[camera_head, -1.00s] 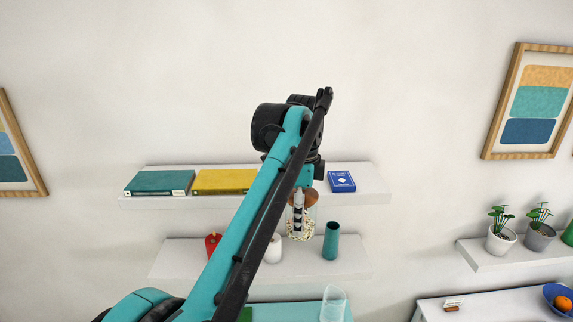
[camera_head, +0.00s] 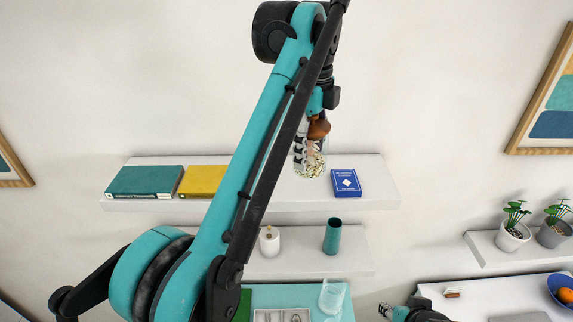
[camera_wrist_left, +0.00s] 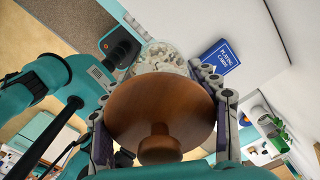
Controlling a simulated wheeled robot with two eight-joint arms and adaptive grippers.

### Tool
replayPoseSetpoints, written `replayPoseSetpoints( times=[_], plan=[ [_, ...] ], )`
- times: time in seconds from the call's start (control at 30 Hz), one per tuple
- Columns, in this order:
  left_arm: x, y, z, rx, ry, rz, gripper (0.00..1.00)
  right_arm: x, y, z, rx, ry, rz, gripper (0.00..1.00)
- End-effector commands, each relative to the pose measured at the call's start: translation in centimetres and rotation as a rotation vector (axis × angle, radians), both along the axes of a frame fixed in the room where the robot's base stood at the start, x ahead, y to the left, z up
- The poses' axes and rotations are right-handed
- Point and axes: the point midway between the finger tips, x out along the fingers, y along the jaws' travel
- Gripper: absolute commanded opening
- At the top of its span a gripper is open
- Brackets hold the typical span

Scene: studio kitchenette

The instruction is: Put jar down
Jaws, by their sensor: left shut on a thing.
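The jar (camera_head: 311,166) is clear glass with pale, speckled contents and a brown wooden knobbed lid. My left gripper (camera_head: 301,150) is shut around it, with fingers on both sides of the round lid (camera_wrist_left: 160,108) in the left wrist view. The jar appears upright in front of or over the upper shelf (camera_head: 290,194), between the yellow book (camera_head: 203,181) and the blue playing cards box (camera_head: 346,182). I cannot tell whether its base touches the shelf. Part of my right gripper (camera_head: 385,311) shows at the bottom edge, too small to read.
A teal book (camera_head: 145,182) lies on the upper shelf at left. The lower shelf (camera_head: 355,260) holds a white vase (camera_head: 269,241) and a teal cup (camera_head: 332,236). A clear glass (camera_head: 331,296) stands below. Shelf right of the cards is bare.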

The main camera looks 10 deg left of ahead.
Motion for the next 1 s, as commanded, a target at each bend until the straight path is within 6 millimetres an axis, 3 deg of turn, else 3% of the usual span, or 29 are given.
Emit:
replayPoseSetpoints(
  times=[0.43, 0.67, 1.0],
  plan=[
    [6.8, 6.2, -5.3, 0.000, 0.000, 0.004, 0.00, 0.0, 0.0, 1.7, 0.000, 0.000, 0.000, 0.40],
    [7.6, 6.9, -6.5, 0.000, 0.000, 0.001, 0.00, 0.0, 0.0, 1.9, 0.000, 0.000, 0.000, 0.40],
    [7.5, 6.9, -10.1, 0.000, 0.000, 0.002, 0.00, 0.0, 0.0, 2.5, 0.000, 0.000, 0.000, 0.40]
  ],
)
